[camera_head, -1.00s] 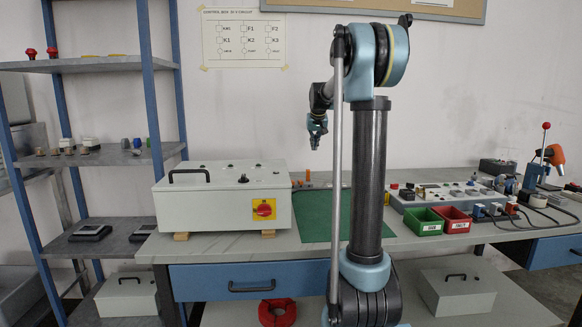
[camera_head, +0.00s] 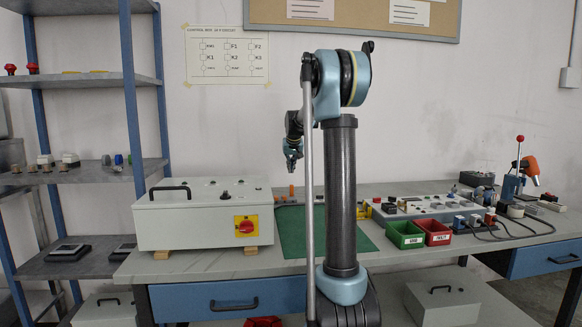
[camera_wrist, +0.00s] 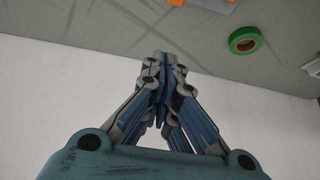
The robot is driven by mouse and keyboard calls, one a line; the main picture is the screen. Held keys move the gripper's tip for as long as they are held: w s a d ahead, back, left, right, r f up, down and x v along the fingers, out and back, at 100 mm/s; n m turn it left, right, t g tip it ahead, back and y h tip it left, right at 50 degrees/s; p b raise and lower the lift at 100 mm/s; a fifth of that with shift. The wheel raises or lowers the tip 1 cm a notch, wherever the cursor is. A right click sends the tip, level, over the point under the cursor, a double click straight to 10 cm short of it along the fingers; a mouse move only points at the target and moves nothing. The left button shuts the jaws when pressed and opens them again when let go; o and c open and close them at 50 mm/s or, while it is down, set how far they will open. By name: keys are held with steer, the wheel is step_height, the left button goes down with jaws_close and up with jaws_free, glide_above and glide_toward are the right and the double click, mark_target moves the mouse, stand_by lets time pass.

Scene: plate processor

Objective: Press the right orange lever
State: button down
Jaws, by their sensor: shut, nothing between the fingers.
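My gripper (camera_head: 293,160) hangs in the air in front of the wall, above the back of the table. Its fingers are closed together and empty in the wrist view (camera_wrist: 163,62). At the far right, a small hand press with a red-knobbed handle carries an orange part (camera_head: 529,166). A small upright orange piece (camera_head: 291,192) stands behind the green mat, below my gripper. An orange piece (camera_wrist: 201,3) also shows cut off at the wrist view's top edge. I cannot tell which of these is the right orange lever. My gripper touches none of them.
A light-grey control box (camera_head: 185,218) with a red switch stands left of the green mat (camera_head: 292,238). Green (camera_head: 405,242) and red (camera_head: 438,240) bins and a control panel (camera_head: 437,205) lie right of my arm. A green tape roll (camera_wrist: 244,40) shows in the wrist view.

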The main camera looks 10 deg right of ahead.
mark_target(292, 191)
steer(key=shift+s+f, duration=0.2)
steer(key=shift+f, duration=0.7)
steer(key=shift+s+f, duration=0.15)
steer(key=shift+f, duration=0.75)
steer(key=shift+s+f, duration=0.2)
steer(key=shift+f, duration=0.7)
steer(key=shift+d, duration=0.1)
